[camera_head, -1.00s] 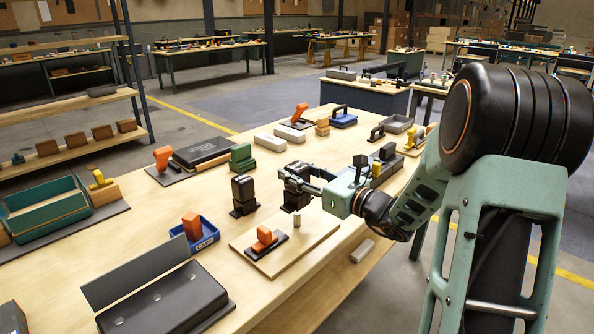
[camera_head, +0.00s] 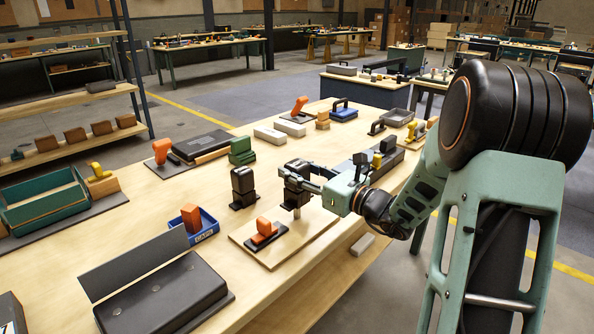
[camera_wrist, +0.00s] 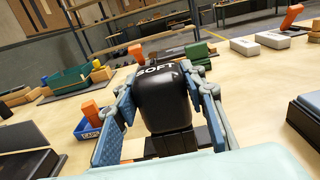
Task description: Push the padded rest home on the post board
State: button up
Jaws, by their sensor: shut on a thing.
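My gripper (camera_head: 314,180) is shut on the padded rest (camera_head: 297,186), a dark block with a flat base. In the wrist view the rest (camera_wrist: 165,97) sits upright between both fingers, with "SOFT" on its top. The post board (camera_head: 318,228) is a pale wooden plate near the table's front edge. Its short post (camera_head: 297,213) shows just below the rest, with its top end hidden by it. I cannot tell whether they touch. An orange-handled piece on a dark base (camera_head: 265,232) sits on the board's left part.
A similar black block (camera_head: 243,184) stands left of the gripper. A blue bin (camera_head: 207,229) with an orange block is left of the board. A dark case (camera_head: 168,296) lies at the front left.

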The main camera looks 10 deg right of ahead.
aim_at(304, 191)
jog(key=shift+f+b, duration=2)
jog(key=shift+f, duration=0.55)
jog(key=o, duration=1.4)
jog(key=v, duration=1.2)
